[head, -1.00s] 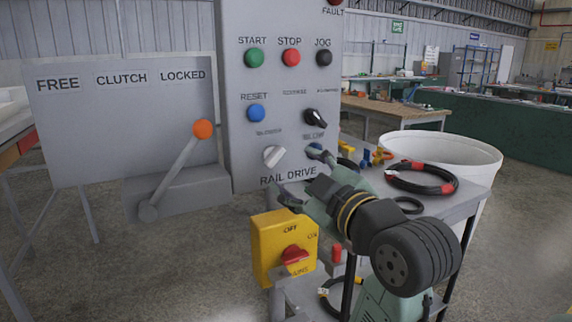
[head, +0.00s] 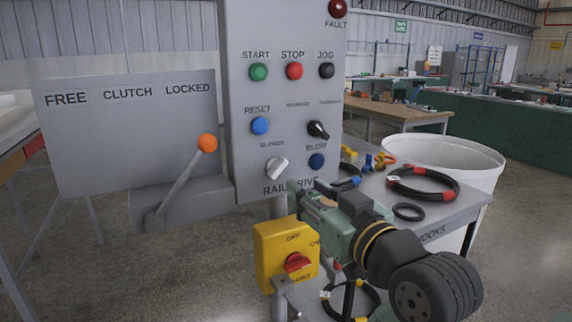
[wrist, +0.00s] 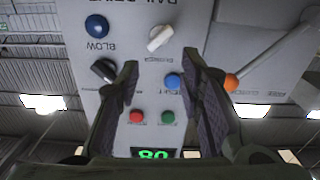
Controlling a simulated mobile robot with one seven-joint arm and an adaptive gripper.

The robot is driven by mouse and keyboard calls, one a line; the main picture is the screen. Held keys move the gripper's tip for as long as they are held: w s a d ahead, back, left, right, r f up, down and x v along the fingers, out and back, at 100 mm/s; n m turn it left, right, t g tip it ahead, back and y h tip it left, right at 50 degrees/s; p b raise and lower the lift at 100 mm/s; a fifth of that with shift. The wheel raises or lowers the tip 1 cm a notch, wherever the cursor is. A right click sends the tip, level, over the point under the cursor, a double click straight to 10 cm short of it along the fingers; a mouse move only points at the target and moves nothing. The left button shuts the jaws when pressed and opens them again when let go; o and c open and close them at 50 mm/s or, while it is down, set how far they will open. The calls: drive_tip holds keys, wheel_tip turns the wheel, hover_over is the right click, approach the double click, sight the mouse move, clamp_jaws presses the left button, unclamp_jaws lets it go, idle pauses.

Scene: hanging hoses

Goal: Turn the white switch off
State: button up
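The white switch (head: 277,168) is a rotary knob low on the grey control panel (head: 285,100), above the words RAIL DRIVE. Its handle is tilted, upper end to the right in the head view. My gripper (head: 307,189) is just below and right of it, in front of the panel, and covers part of the RAIL DRIVE label. In the wrist view the panel appears upside down, and the white switch (wrist: 160,38) lies beyond the fingertips, roughly centred between them. My gripper (wrist: 159,72) is open and empty there. No contact with the switch shows.
A blue button (head: 317,161) is right of the switch, and a black knob (head: 318,130) is above it. A yellow switch box (head: 270,262) with a red handle sits below. The orange-tipped clutch lever (head: 207,143) is at left. A hose table (head: 465,205) stands right.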

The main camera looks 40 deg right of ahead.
sight(280, 171)
drive_tip(key=w+m+p, duration=0.1)
drive_tip(key=w+m, duration=0.2)
drive_tip(key=w+d+m+p, duration=0.1)
drive_tip(key=w+m+p, duration=0.1)
drive_tip(key=w+m, duration=0.1)
drive_tip(key=w+d+m+p, duration=0.1)
drive_tip(key=w+m, duration=0.2)
drive_tip(key=w, duration=0.2)
drive_tip(key=shift+w+d+f+m+p, duration=0.1)
drive_tip(key=shift+d+f+m+p, duration=0.05)
drive_tip(key=shift+d+m+p, duration=0.2)
drive_tip(key=shift+a, duration=0.1)
clamp_jaws()
